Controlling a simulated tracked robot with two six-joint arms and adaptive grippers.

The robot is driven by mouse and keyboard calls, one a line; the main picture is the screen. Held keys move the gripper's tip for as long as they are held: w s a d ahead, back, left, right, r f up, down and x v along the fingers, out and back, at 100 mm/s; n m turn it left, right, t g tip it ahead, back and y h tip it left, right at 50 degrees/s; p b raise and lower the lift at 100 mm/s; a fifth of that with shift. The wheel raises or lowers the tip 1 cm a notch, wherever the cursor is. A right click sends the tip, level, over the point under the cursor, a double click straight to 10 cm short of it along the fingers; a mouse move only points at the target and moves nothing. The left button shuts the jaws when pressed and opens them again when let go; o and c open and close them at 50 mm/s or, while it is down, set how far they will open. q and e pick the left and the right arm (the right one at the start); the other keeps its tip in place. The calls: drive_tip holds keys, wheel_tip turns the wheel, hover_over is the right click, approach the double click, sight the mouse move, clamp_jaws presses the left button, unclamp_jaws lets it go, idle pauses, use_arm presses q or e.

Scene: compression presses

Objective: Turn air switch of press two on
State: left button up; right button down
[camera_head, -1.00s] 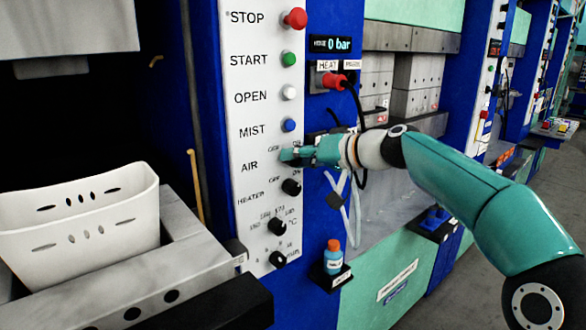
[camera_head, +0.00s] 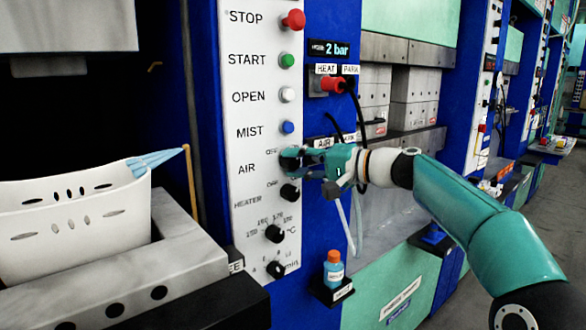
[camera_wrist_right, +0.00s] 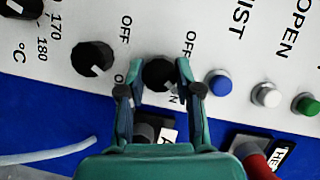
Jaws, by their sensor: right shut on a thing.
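The white control panel (camera_head: 250,120) stands at the picture's middle in the head view. Its black AIR knob (camera_wrist_right: 160,74) lies between the two fingers of my right gripper (camera_wrist_right: 158,82) in the right wrist view, with the fingers closed against its sides. In the head view my right gripper (camera_head: 298,160) reaches the AIR row from the right and hides part of the knob. A display (camera_head: 329,48) above reads 2 bar. My left gripper is not in view.
The black HEATER knob (camera_head: 290,192) sits just below. The blue MIST button (camera_head: 288,127) is just above. A red plug (camera_head: 332,85) with a black cable is right of the panel. A small blue bottle (camera_head: 334,268) stands lower right. A white basket (camera_head: 75,220) is at left.

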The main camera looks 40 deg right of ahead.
drive_tip(key=shift+f, duration=0.25)
drive_tip(key=c, duration=0.8)
unclamp_jaws()
drive_tip(key=shift+d, duration=0.1)
drive_tip(key=shift+r, duration=0.1)
drive_tip(key=v, duration=1.2)
